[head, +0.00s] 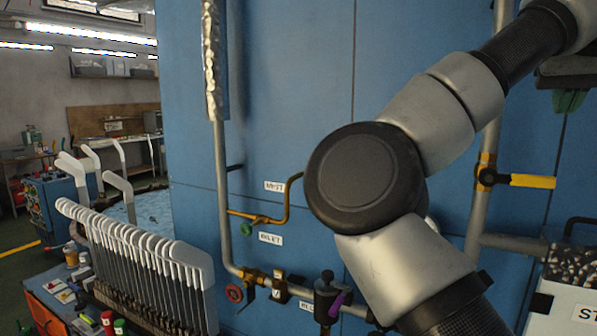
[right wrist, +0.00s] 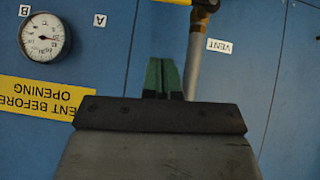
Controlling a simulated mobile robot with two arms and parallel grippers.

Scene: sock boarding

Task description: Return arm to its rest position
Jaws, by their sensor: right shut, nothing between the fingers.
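My right arm crosses the right half of the head view, bent at a dark round joint in front of the blue panel. My right gripper (head: 570,100) is at the upper right edge of the head view, partly cut off, with green fingers hanging down. In the right wrist view the green fingers (right wrist: 162,77) are together with nothing between them, in front of the blue wall. My left gripper is not in view. A row of metal boards with white tops (head: 140,245) stands at the lower left, apart from my right arm.
A blue panel (head: 285,85) with pipes, valves and labels stands close behind my arm. A yellow-handled valve (head: 532,181) and a white box (head: 572,300) are at the right. A gauge (right wrist: 45,37) shows in the wrist view. More white-topped forms (head: 118,185) stand at left.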

